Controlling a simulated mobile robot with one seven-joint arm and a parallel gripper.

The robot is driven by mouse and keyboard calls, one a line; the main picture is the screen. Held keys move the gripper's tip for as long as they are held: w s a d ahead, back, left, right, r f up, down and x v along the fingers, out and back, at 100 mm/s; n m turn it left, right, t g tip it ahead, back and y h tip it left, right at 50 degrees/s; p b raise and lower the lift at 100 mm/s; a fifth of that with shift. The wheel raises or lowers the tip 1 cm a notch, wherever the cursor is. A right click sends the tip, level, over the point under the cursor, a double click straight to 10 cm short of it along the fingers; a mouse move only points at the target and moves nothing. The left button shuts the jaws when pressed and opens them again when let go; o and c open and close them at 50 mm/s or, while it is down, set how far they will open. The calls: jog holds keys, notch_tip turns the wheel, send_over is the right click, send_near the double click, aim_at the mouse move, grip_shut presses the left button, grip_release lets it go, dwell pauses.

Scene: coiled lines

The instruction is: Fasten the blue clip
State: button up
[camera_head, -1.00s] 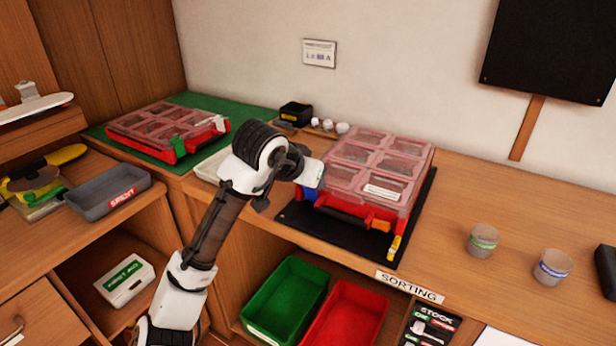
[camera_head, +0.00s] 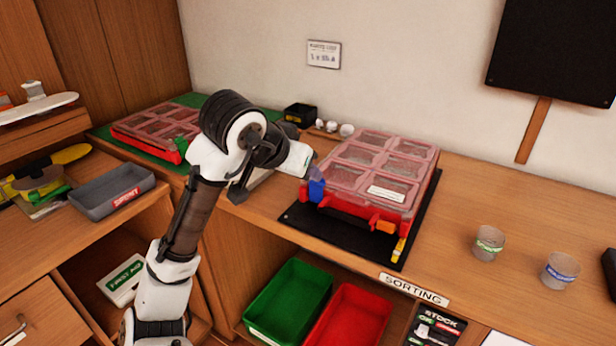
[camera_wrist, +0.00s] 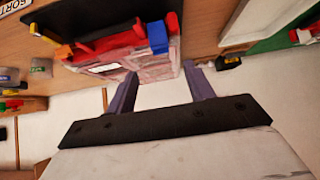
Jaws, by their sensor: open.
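The blue clip (camera_head: 317,190) sits at the front left corner of a red case (camera_head: 352,222) with a clear compartmented lid, which lies shut on a black mat. The wrist view shows the blue clip (camera_wrist: 157,38) standing out from the case edge, beyond my fingertips. I cannot tell whether it is fastened. An orange clip (camera_head: 386,227) is at the case's front right. My gripper (camera_wrist: 160,80) is open and empty, its two fingers apart. In the head view my gripper's end is just above and left of the blue clip; its fingers are hard to make out there.
A second red case (camera_head: 150,133) lies on a green mat at the back left. A black box (camera_head: 299,115) and small white balls stand behind the case. Two jars (camera_head: 488,243) stand on the right. Green (camera_head: 287,303) and red bins are below the bench edge.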

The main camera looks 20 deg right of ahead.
jog(key=v, duration=0.5)
jog(key=shift+s+a+r, duration=0.15)
jog(key=shift+r, duration=0.1)
